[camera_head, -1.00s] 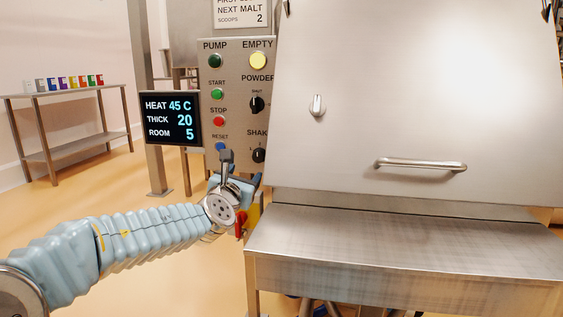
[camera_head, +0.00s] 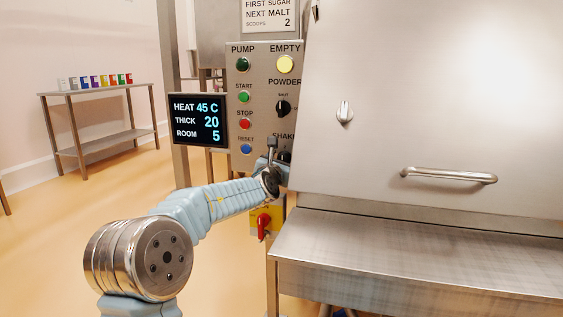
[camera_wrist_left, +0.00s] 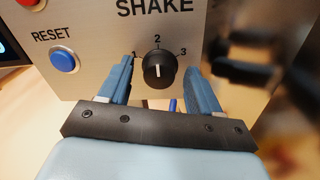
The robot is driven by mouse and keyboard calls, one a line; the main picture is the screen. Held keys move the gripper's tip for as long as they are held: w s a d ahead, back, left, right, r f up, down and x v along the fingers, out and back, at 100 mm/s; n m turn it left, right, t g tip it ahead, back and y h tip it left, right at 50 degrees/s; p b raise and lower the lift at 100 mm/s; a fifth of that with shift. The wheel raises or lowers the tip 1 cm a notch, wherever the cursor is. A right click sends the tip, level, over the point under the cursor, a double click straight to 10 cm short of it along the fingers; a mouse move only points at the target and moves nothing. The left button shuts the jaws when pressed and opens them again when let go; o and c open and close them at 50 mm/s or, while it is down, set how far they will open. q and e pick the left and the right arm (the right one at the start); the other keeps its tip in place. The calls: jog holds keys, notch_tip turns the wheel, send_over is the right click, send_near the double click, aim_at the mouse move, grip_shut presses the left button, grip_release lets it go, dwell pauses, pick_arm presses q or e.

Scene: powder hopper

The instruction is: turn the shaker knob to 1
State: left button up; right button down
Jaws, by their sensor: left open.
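The black shaker knob (camera_wrist_left: 158,72) sits under the word SHAKE on the steel panel, with the marks 1, 2 and 3 around it. Its white line points up, about at 2. In the left wrist view my left gripper (camera_wrist_left: 159,80) is open, with one blue-grey finger on each side of the knob and a gap at each side. In the head view the left gripper (camera_head: 276,163) is at the panel's lower part and hides most of the shaker knob (camera_head: 284,155). My right gripper is not in view.
The blue RESET button (camera_wrist_left: 64,60) is left of the knob. Above are the powder knob (camera_head: 283,108) and the STOP button (camera_head: 245,124). The display (camera_head: 198,120) is at left, the hopper front (camera_head: 430,100) at right. A red switch (camera_head: 263,222) sits below the arm.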

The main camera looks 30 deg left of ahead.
pick_arm(q)
jog(key=c, duration=1.1)
jog(key=shift+o, duration=0.3)
jog(key=shift+f+n+b, duration=0.2)
jog(key=shift+n+b, duration=0.7)
jog(key=shift+b, duration=0.2)
jog(key=shift+a+r+n+b, duration=0.1)
jog(key=shift+n+b, duration=1)
jog(key=shift+n, duration=1.35)
jog(key=shift+a+r+n+b, duration=0.1)
jog(key=shift+n+b, duration=1)
jog(key=shift+n, duration=1.35)
